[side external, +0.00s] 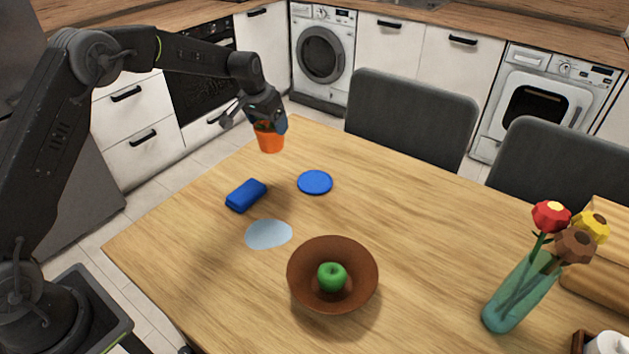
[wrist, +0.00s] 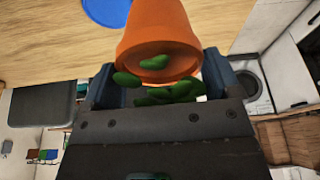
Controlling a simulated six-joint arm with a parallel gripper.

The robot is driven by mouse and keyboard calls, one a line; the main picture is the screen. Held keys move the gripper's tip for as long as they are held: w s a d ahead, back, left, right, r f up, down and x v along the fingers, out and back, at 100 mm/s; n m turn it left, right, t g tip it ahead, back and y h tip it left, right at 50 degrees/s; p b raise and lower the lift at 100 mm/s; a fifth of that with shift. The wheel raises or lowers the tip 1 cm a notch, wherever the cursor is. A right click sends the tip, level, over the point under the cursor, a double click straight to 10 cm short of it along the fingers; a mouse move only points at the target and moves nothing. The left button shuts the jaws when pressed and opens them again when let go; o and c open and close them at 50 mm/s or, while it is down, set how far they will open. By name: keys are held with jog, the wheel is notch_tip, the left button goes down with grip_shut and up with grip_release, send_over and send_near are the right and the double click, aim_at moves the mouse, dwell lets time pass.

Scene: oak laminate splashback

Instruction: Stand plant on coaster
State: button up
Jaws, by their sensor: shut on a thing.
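The plant is an orange pot (side external: 270,142) with green leaves, held upright in the side view. In the wrist view the orange pot (wrist: 158,30) and its green leaves (wrist: 170,92) sit between the jaws. My gripper (side external: 268,122) is shut on the plant, which appears raised above the far left part of the table. The coaster is a flat blue disc (side external: 315,182) lying on the table, with nothing on it. It also shows in the wrist view (wrist: 108,10), partly cut off at the top edge. The plant is apart from the coaster.
A blue block-like item (side external: 246,195) and a pale blue flat patch (side external: 268,234) lie near the coaster. A brown bowl (side external: 308,298) holds a green apple (side external: 332,277). A teal vase (side external: 520,293) with flowers stands at right. Grey chairs (side external: 412,118) line the far edge.

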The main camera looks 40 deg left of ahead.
jog(key=shift+w+d+f, duration=0.1)
jog(key=shift+w+d, duration=0.05)
jog(key=shift+w, duration=0.2)
jog(key=shift+w+d+f, duration=0.85)
jog(key=shift+d+f, duration=0.8)
jog(key=shift+f, duration=0.15)
jog(key=shift+w+d+f, duration=0.85)
jog(key=shift+d+f, duration=0.85)
jog(key=shift+f, duration=0.05)
jog(key=shift+w+d+f, duration=0.85)
jog(key=shift+d+f, duration=0.8)
jog(key=shift+f, duration=0.15)
jog(key=shift+f, duration=0.15)
jog(key=o, duration=0.9)
jog(key=shift+o, duration=0.2)
